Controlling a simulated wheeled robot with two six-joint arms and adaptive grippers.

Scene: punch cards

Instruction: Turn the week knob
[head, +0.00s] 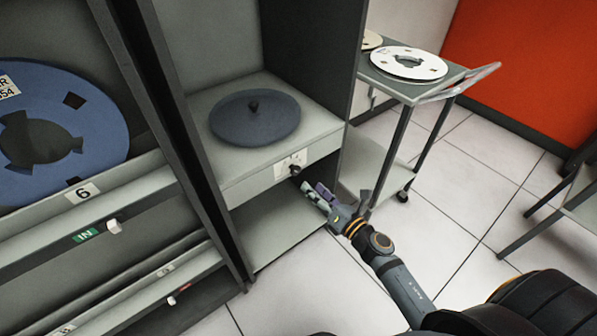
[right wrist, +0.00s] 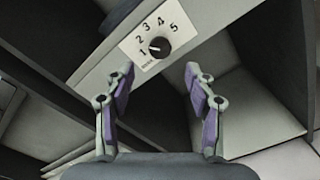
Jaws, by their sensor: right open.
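The week knob (right wrist: 159,47) is a round black dial on a white plate (right wrist: 150,30) marked 1 to 5. A white line on the knob points toward the 1. In the head view the knob (head: 295,170) shows small on the front face of a grey shelf, below a blue disc. My right gripper (head: 313,191) is just in front of the knob and to its lower right. In the right wrist view its two fingers (right wrist: 160,82) are spread apart with nothing between them. The knob lies beyond the fingertips and appears untouched. My left gripper is out of view.
The blue disc (head: 255,117) lies on the shelf (head: 200,106). A large blue reel (head: 95,112) stands at the left, above a slot labelled 6 and IN. A trolley (head: 452,77) with a white reel (head: 408,62) stands behind right. The tiled floor (head: 440,190) is clear in the middle.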

